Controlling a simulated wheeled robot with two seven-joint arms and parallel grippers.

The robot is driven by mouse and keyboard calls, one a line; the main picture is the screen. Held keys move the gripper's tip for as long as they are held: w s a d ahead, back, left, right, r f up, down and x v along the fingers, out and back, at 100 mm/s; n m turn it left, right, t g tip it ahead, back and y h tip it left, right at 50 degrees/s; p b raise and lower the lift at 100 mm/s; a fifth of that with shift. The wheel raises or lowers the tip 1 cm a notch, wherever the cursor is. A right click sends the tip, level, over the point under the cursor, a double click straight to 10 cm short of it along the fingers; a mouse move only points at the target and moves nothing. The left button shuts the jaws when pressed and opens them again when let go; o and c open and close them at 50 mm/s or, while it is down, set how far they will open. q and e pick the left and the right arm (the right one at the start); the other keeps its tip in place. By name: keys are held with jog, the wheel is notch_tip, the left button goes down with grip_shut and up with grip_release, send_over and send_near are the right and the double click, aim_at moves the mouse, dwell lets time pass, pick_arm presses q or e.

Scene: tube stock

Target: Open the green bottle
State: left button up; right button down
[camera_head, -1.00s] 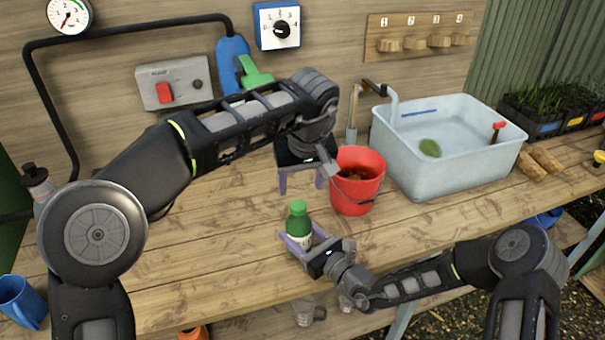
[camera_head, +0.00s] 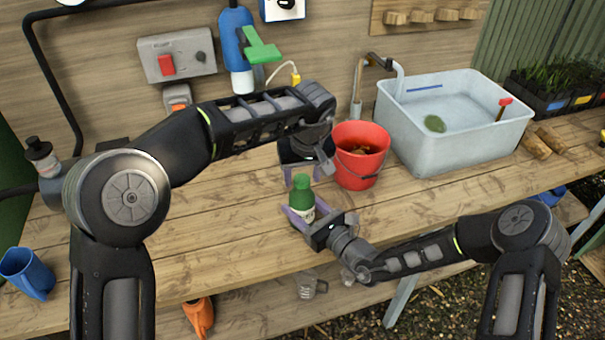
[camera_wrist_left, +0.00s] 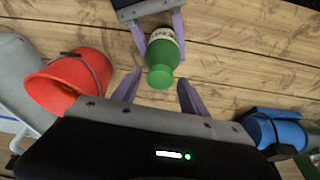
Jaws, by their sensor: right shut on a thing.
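The green bottle (camera_head: 301,203), with a green cap (camera_head: 303,180) and a pale label, stands upright on the bench. My right gripper (camera_head: 302,216) is shut around its body from the front right. My left gripper (camera_head: 299,176) is above and just behind the bottle, pointing down, its fingers partly hidden by the cap in the head view. In the left wrist view, the left fingers (camera_wrist_left: 156,92) are spread apart with the green cap (camera_wrist_left: 160,77) between and slightly beyond their tips, not touched. The right gripper's fingers (camera_wrist_left: 157,37) flank the bottle there.
A red bucket (camera_head: 372,176) stands right behind the bottle, close to my left gripper. A grey basin (camera_head: 450,150) of water is farther right. A blue tool with a green handle (camera_head: 238,50) hangs on the wall.

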pick_arm(q)
grip_shut()
dwell(0.3)
jog(key=n, duration=0.2)
jog(key=n+y, duration=0.1)
jog(key=n, duration=0.2)
jog(key=shift+w+d+g, duration=0.1)
jog(key=shift+d+g, duration=0.1)
jog(key=shift+g, duration=0.2)
jog(key=shift+n+y, duration=0.3)
jog(key=shift+n, duration=0.6)
jog(key=shift+o, duration=0.8)
grip_release()
jog(key=shift+r, duration=0.1)
jog(key=shift+r, duration=2.25)
